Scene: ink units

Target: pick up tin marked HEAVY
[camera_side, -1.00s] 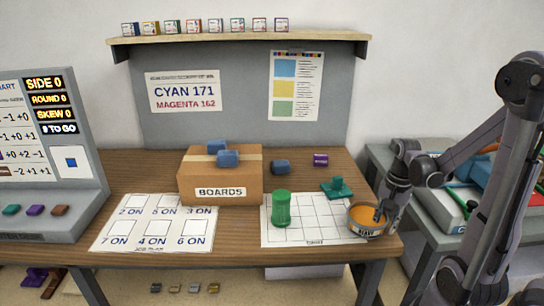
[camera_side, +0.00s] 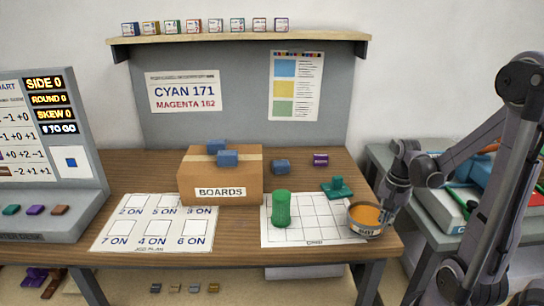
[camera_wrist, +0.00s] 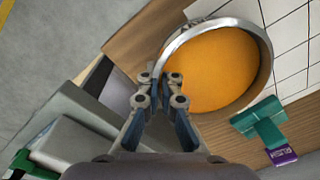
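The tin (camera_side: 366,232) is round and open, with a pale metal rim, an orange inside and a dark-lettered label too blurred to read fully. It stands at the right front of the table, at the edge of the grid sheet. My gripper (camera_side: 383,213) is at its right side, pointing down. In the wrist view the tin (camera_wrist: 222,68) fills the upper middle. My gripper (camera_wrist: 160,82) has its fingers close together with the tin's rim between them, one finger inside over the orange and one outside. The tin's underside is hidden.
A green cylinder (camera_side: 281,209) stands on the grid sheet (camera_side: 318,232), left of the tin. A teal piece (camera_side: 337,188) sits just behind the tin, also close by in the wrist view (camera_wrist: 262,122). A BOARDS carton (camera_side: 221,178) stands further left. A grey side bench (camera_side: 430,225) is at right.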

